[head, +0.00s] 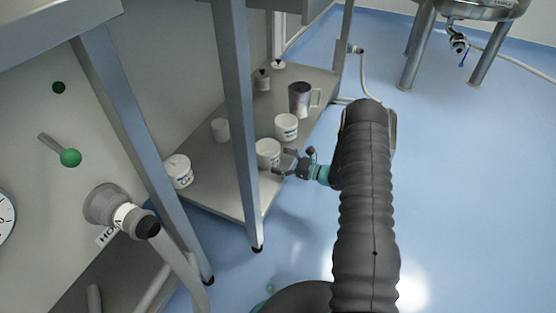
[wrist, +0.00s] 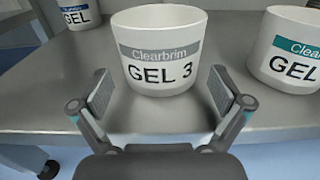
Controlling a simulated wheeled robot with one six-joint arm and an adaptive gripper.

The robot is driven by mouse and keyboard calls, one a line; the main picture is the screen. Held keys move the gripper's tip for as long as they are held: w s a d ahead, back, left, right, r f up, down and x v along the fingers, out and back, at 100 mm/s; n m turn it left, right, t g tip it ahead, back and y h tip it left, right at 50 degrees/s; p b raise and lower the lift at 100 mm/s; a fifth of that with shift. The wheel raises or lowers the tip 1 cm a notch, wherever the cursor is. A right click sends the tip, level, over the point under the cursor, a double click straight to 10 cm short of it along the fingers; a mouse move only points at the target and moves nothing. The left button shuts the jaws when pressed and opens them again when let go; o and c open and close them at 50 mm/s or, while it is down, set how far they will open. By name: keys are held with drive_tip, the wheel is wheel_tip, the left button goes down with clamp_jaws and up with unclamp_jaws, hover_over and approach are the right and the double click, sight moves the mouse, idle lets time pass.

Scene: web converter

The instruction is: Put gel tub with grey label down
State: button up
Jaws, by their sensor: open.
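The gel tub with the grey label (wrist: 160,52) is white, reads "Clearbrim GEL 3" and stands upright on the grey metal shelf (wrist: 165,124). In the head view the same tub (head: 267,150) is near the shelf's front edge, its label not readable. My gripper (wrist: 160,90) is open, one finger to each side of the tub's lower front, with visible gaps. It also shows in the head view (head: 284,163), right beside the tub. Whether the fingertips reach past the tub's front is hard to tell.
A teal-labelled gel tub (wrist: 289,50) stands close on the right, a blue-labelled tub (wrist: 79,11) at the back left. On the shelf (head: 215,190) a metal jug (head: 300,98) stands farther back. A steel post (head: 238,110) rises at the shelf's front. Blue floor lies open to the right.

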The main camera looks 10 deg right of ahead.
drive_tip(key=v, duration=1.1)
drive_tip(key=s+a+r+n+g+h, duration=0.1)
drive_tip(key=s+a+r+n+g, duration=0.25)
drive_tip(key=r, duration=0.45)
drive_tip(key=s+a+r+n+g+h, duration=0.1)
drive_tip(key=s+a+r+n+g, duration=0.3)
drive_tip(key=r, duration=0.3)
drive_tip(key=s+a+r+n+g+h, duration=0.1)
drive_tip(key=s+a+r+n+g, duration=0.25)
drive_tip(key=a+r+n, duration=0.35)
drive_tip(key=s+d+r+n+t+h, duration=0.2)
drive_tip(key=s+r+n+h, duration=0.3)
drive_tip(key=s, duration=0.6)
drive_tip(key=s+d+r+n+t+h, duration=0.2)
drive_tip(key=s+r+n+t+h, duration=0.2)
drive_tip(key=s+r, duration=0.5)
drive_tip(key=s+n+h, duration=0.1)
drive_tip(key=s+h, duration=0.1)
drive_tip(key=shift+s+d+r+n+h+p, duration=0.25)
drive_tip(key=shift+d+n+h+p, duration=0.05)
drive_tip(key=shift+d+n, duration=0.05)
drive_tip(key=shift+r, duration=0.1)
wheel_tip(320, 180, up, 8)
drive_tip(key=p, duration=0.8)
